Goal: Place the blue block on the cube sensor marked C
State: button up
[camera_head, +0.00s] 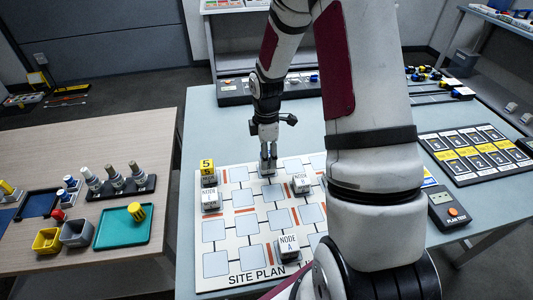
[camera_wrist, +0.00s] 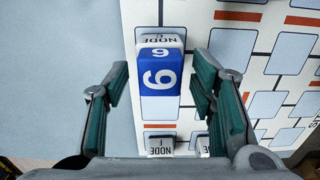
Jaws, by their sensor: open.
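The blue block (camera_wrist: 158,82) shows a white number on its top and side in the wrist view. It sits on top of the white cube sensor marked NODE C (camera_wrist: 158,41), square with it as far as I can see. My gripper (camera_wrist: 163,78) is open, with one finger on each side of the block and a gap on both sides. In the head view my gripper (camera_head: 268,158) points down at the far part of the site plan board (camera_head: 212,262). I cannot make out the blue block there.
Other node cubes (camera_head: 301,184) and (camera_head: 289,245) stand nearby. A black panel (camera_head: 475,152) and a plan tester (camera_head: 446,208) lie right. The left table (camera_head: 120,140) holds bins and a tray.

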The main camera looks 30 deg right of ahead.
jog(key=s+a+r+m, duration=0.1)
jog(key=s+a+r, duration=0.1)
jog(key=r, duration=0.8)
jog(key=s+a+r+m, duration=0.1)
jog(key=a+r, duration=0.1)
jog(key=r, duration=0.7)
jog(key=s+a+r+m+t, duration=0.1)
jog(key=s+a+r+m, duration=0.2)
jog(key=s, duration=0.3)
jog(key=s+a+r+m+t, duration=0.2)
jog(key=s+a+r+m, duration=0.1)
jog(key=s, duration=0.4)
jog(key=s+a+r+m+t, duration=0.1)
jog(key=s+a+r+m, duration=0.3)
jog(key=s, duration=0.3)
jog(key=shift+s+r+m+p, duration=0.25)
jog(key=shift+m+p, duration=0.1)
jog(key=shift+m, duration=0.35)
jog(key=shift+d, duration=0.1)
